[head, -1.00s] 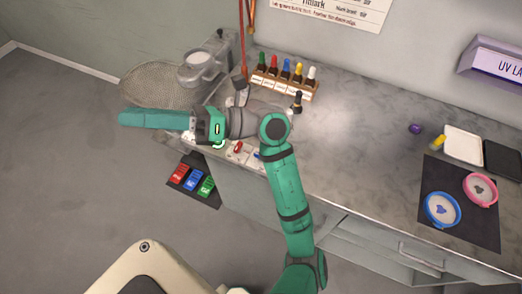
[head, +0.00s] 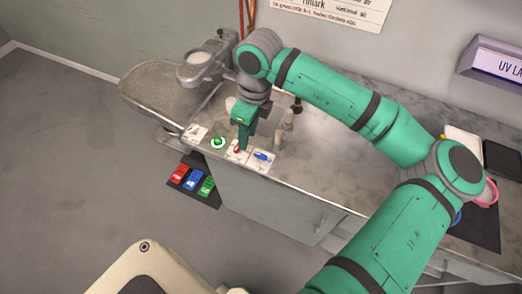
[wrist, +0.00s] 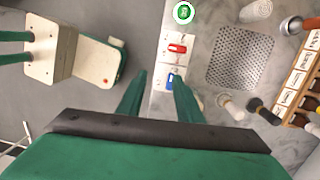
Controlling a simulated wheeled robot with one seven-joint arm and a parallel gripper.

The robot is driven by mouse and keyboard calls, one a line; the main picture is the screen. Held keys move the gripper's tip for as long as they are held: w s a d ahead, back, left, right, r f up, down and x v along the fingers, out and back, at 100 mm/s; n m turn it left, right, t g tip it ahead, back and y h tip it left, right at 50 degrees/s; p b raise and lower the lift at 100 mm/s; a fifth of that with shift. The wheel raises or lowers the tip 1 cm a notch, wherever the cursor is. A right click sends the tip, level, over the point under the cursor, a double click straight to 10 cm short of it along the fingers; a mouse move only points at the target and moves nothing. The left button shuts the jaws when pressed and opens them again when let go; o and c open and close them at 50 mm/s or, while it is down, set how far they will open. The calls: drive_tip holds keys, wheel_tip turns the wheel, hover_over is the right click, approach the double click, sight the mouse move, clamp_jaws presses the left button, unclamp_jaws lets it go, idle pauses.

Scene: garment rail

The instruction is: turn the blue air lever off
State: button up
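The blue air lever (head: 262,156) sits on a white plate at the counter's front edge, rightmost of a row in the head view. In the wrist view the blue lever (wrist: 171,83) lies by the right fingertip, partly hidden behind it. My gripper (head: 243,146) points down over the row in the head view, just left of the blue lever and close to the red lever (head: 237,150). In the wrist view my gripper (wrist: 158,80) shows its two fingers apart with nothing held. Whether a finger touches the blue lever, I cannot tell.
A green round knob (head: 218,143) sits left of the red lever. Small bottles and posts (wrist: 232,108) stand on the counter close to the gripper. A perforated panel (wrist: 240,58) lies on the counter. Red, blue and green pedals (head: 193,180) lie on the floor below.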

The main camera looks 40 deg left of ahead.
sight(261, 155)
drive_tip(key=shift+t+h, duration=0.5)
drive_tip(key=shift+t, duration=0.1)
drive_tip(key=w+f, duration=0.1)
drive_tip(key=f, duration=0.2)
drive_tip(key=w+d+f, duration=0.1)
drive_tip(key=f, duration=0.3)
drive_tip(key=w+d+f, duration=0.1)
drive_tip(key=f, duration=0.2)
drive_tip(key=shift+d+f, duration=0.1)
drive_tip(key=shift+f, duration=0.1)
drive_tip(key=shift+s, duration=0.1)
clamp_jaws()
